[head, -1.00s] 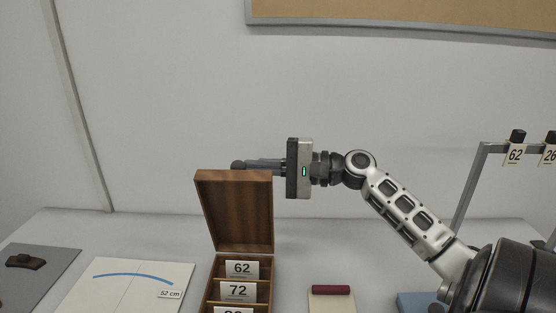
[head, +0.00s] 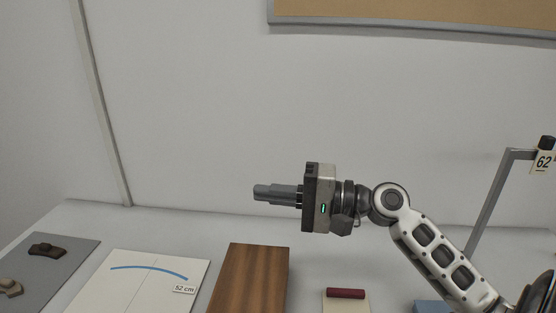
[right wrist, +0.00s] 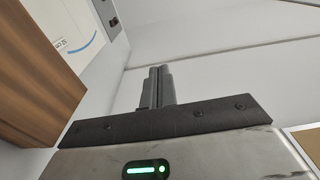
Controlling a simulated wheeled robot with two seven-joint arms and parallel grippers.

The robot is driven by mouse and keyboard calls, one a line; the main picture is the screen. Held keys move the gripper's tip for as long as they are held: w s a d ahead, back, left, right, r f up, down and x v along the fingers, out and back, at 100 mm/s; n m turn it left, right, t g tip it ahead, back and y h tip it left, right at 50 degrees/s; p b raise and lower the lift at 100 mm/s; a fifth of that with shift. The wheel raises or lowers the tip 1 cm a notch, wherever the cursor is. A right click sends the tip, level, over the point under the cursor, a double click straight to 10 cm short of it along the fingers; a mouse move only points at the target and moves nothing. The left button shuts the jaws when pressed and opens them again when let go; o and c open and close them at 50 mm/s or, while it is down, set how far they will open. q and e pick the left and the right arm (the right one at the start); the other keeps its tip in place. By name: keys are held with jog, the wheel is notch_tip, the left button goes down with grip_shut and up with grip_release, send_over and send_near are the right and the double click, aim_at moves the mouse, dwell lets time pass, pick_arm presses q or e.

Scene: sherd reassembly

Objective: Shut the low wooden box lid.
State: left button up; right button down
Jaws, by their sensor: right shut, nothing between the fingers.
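The low wooden box (head: 248,279) stands on the table in the lower middle of the head view. Its brown lid lies flat over the top, and the numbered compartments are hidden; the near end is cut off by the frame. In the right wrist view the wooden box (right wrist: 35,95) shows at the left edge. My right gripper (head: 256,192) is shut and empty, above and behind the box's far end, apart from the lid. Its closed fingers also show in the right wrist view (right wrist: 158,72). My left gripper is not in view.
Left of the box lie a white sheet (head: 135,290) with a blue arc and a 52 cm label, and a grey mat (head: 45,265) with dark sherds. Right of it is a dark red roll (head: 345,293) on a cream pad. A grey frame (head: 490,200) with a 62 tag stands at right.

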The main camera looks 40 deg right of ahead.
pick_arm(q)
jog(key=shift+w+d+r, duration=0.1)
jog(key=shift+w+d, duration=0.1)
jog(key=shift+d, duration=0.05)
pick_arm(e)
jog(key=s+d+r, duration=0.2)
jog(key=s+d, duration=0.4)
jog(key=d, duration=0.3)
jog(key=shift+s+d+r, duration=0.15)
jog(key=shift+s+r, duration=0.05)
jog(key=shift+r, duration=0.1)
